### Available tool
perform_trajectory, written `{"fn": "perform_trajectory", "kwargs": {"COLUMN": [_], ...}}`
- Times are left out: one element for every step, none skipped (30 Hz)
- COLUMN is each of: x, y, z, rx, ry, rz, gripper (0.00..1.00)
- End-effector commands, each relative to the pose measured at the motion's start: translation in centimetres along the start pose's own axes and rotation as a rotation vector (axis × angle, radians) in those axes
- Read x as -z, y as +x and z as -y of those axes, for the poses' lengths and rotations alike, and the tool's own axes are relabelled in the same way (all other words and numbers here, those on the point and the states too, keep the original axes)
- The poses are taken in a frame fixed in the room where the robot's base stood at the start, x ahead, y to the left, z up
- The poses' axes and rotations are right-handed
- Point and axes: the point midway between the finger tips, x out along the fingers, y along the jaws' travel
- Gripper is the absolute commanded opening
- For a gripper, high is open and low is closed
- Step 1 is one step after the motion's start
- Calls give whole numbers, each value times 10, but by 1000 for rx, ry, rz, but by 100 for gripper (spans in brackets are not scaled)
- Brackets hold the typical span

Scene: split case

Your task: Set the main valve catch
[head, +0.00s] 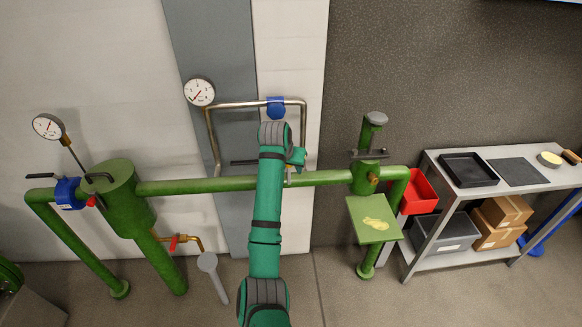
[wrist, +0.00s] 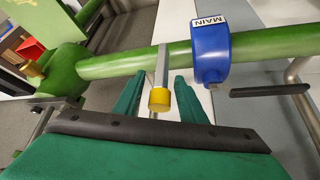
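The main valve is a blue body (wrist: 210,52) with a MAIN label, on the green pipe (wrist: 125,65) in the wrist view. Its black lever (wrist: 270,90) points right along the pipe, and the lever also shows left of my arm in the head view (head: 243,162). A metal catch (wrist: 160,68) with a yellow tip (wrist: 159,98) stands at the pipe left of the valve. My gripper (wrist: 158,90) is open, its green fingers on either side of the yellow tip in the picture; I see no contact. In the head view my arm hides the valve body.
A silver bypass pipe (head: 237,105) with another blue valve (head: 276,107) rises above the green pipe. A green post (head: 366,140) with a small plate (head: 373,220) stands right. A bench (head: 433,178) with trays and boxes is farther right.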

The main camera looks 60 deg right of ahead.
Motion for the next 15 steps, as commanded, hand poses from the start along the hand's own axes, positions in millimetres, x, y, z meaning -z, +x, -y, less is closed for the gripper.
{"fn": "perform_trajectory", "kwargs": {"x": [1, 1, 1, 1, 1, 1, 1, 2, 2, 2, 2, 2, 2, 1, 1], "y": [-4, -7, -12, -16, -21, -28, -34, -40, -48, -54, -60, -67, -72, -76, -83], "z": [1, 1, 1, 1, 1, 1, 1, 1, 0, 0, 0, 0, 0, 0, 0], "rx": [1, 1, 1, 1, 2, 2, 2, 1, 1, 1, 1, 1, 1, 1, 1], "ry": [0, 0, -1, -1, -1, -1, 0, 0, 1, 2, 2, 2, 1, 1, 1], "rz": [-2, -3, -3, -3, -4, -4, -5, -5, -5, -5, -4, -5, -4, -4, -4], "gripper": [38, 38, 38, 38, 38, 38, 38, 38, 38, 38, 38, 38, 38, 38, 38]}}
